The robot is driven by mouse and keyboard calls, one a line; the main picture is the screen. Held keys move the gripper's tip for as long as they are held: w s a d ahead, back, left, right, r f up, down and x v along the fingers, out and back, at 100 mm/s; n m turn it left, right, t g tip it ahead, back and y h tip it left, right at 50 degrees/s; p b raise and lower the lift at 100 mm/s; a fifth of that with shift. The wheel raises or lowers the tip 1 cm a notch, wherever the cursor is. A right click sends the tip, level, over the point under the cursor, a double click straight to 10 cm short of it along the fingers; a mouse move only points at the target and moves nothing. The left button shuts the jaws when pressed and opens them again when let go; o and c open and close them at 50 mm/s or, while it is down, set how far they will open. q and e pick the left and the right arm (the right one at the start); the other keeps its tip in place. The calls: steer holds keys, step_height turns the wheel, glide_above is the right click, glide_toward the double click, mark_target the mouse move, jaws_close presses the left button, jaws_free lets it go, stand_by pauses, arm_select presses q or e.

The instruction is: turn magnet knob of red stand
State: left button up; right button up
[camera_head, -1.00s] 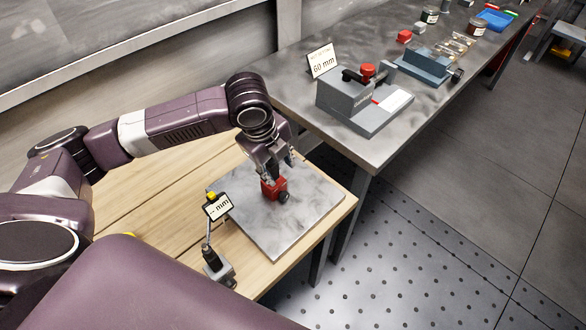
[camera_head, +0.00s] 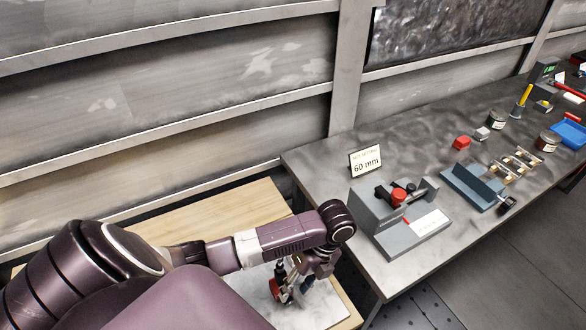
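The red stand (camera_head: 276,288) is a small red block on the grey plate (camera_head: 318,312) at the bottom of the head view. My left gripper (camera_head: 292,284) points down at it from the upper right, with its dark fingers overlapping the block in the picture. I cannot tell whether the fingers touch the block or how far apart they are. The magnet knob cannot be made out behind the gripper and arm. My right gripper is not in view.
The plate lies on a wooden table (camera_head: 215,217). On the grey bench (camera_head: 320,167) at right stand a grey fixture (camera_head: 375,212) with a red knob, a "60 mm" sign (camera_head: 366,162), a blue-grey vise (camera_head: 468,186), a red block (camera_head: 461,142) and jars. A slatted wall closes the back.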

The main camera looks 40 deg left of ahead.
mark_target(290, 299)
arm_select(q)
steer(key=p+x, duration=0.1)
steer(key=x, duration=0.2)
steer(key=shift+a+f, duration=0.1)
steer(key=shift+f, duration=0.6)
steer(key=shift+s+f, duration=0.15)
steer(key=shift+f, duration=0.05)
jaws_close()
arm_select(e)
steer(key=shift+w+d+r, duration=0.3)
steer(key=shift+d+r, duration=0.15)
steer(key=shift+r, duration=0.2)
